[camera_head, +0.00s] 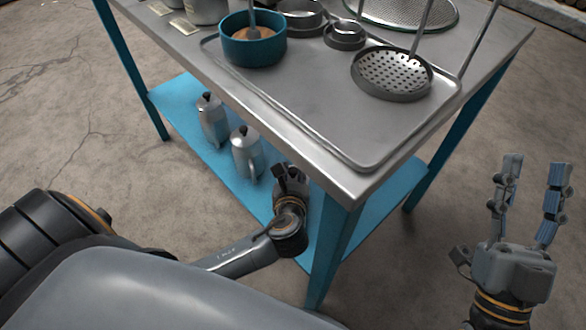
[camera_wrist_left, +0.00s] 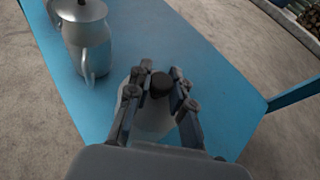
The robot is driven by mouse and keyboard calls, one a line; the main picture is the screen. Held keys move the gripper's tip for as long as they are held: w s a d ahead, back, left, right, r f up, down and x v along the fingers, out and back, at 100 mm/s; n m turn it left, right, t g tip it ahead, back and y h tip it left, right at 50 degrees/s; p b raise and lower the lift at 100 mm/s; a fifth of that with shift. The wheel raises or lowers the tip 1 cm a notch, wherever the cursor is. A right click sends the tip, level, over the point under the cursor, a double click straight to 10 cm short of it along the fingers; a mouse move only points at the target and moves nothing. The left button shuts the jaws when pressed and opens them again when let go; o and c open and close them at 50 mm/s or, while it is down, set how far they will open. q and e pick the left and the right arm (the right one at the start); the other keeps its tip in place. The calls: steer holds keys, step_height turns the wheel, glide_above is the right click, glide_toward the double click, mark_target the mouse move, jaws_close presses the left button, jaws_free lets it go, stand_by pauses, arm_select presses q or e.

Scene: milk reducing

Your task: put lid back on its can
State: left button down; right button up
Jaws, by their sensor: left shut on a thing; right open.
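My left gripper (camera_head: 289,172) is on the lower blue shelf under the table. In the left wrist view, its fingers (camera_wrist_left: 160,92) are closed around a black knob (camera_wrist_left: 161,84), which looks like a lid's knob. A pale grey rounded body (camera_wrist_left: 150,122) shows below the knob, partly hidden by the fingers. I cannot tell whether it is the lid alone or a can under it. Two metal cans with black-knobbed lids (camera_head: 211,118) (camera_head: 246,154) stand upright on the shelf to the left. One can (camera_wrist_left: 87,40) shows beside the gripper. My right gripper (camera_head: 535,172) is open and empty, right of the table.
The blue shelf (camera_head: 172,98) has bare room around the cans. A blue table leg (camera_head: 334,250) stands close right of my left gripper. The steel tabletop (camera_head: 300,115) above holds a blue pot (camera_head: 240,51), a skimmer (camera_head: 375,92) and several pans.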

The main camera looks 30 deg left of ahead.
arm_select(q)
steer(key=shift+f, duration=0.3)
steer(key=c, duration=1.1)
jaws_free()
steer(key=shift+s+d+r, duration=0.1)
steer(key=shift+s, duration=0.05)
steer(key=v, duration=1.1)
steer(key=shift+s, duration=0.3)
steer(key=shift+d+r, duration=0.1)
steer(key=shift+r, duration=0.05)
